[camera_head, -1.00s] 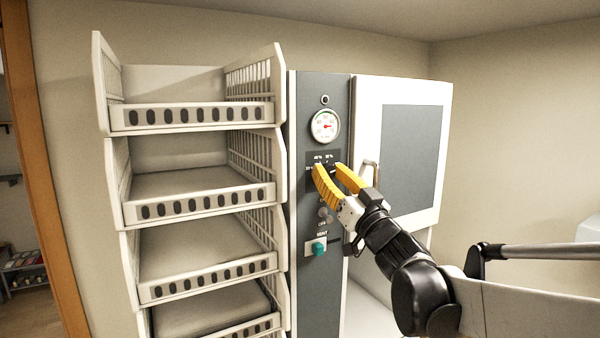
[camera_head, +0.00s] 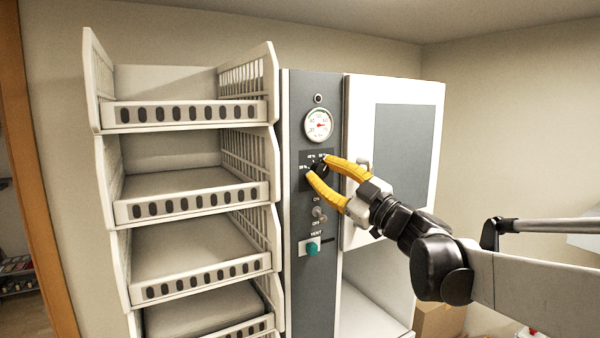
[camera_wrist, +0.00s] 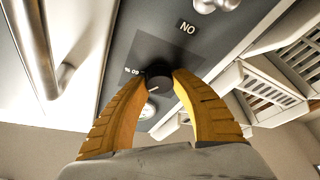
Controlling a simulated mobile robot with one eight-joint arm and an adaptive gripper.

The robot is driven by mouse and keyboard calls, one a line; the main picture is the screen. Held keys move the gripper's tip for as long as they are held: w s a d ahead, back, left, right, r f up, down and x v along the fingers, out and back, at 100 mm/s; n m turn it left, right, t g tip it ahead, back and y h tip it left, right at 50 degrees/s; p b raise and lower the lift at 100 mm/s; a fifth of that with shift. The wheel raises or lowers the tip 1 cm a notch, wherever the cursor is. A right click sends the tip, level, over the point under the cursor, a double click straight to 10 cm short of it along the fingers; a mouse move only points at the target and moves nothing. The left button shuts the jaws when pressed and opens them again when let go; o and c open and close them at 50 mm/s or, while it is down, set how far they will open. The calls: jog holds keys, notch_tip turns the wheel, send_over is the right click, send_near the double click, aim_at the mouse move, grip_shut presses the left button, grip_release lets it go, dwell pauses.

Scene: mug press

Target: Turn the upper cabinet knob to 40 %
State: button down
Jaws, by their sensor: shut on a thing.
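The upper cabinet knob is a small black dial (camera_wrist: 158,79) on the dark grey control panel (camera_head: 315,260), below the round gauge (camera_head: 319,125). In the wrist view it sits between the fingertips and a pale pointer line shows on its face. My gripper (camera_head: 316,165) has its two yellow fingers shut on the knob, one at each side. It also shows in the wrist view (camera_wrist: 157,77). Percent labels show around the knob in the head view, partly hidden by the fingers, so I cannot tell the exact setting.
Below the knob are an on/off toggle switch (camera_head: 318,214) and a teal vent knob (camera_head: 312,249). The white cabinet door (camera_head: 424,170) is to the right, with its handle near my gripper. White stacked baskets (camera_head: 190,210) stand close on the left.

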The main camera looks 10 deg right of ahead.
jog(key=n+g, duration=0.1)
jog(key=n, duration=0.2)
jog(key=n+g+y, duration=0.1)
jog(key=n+g, duration=0.1)
jog(key=n, duration=0.1)
jog(key=shift+r+n+p, duration=0.15)
jog(key=shift+n+p, duration=0.25)
jog(key=n+g, duration=0.1)
jog(key=n, duration=0.2)
jog(key=n+h+p, duration=0.1)
jog(key=n, duration=0.1)
jog(key=shift+n+g+p, duration=0.3)
jog(key=shift+n+g, duration=0.1)
jog(key=c, duration=1)
grip_release()
jog(key=shift+f, duration=0.2)
jog(key=v, duration=1.2)
jog(key=shift+r, duration=0.1)
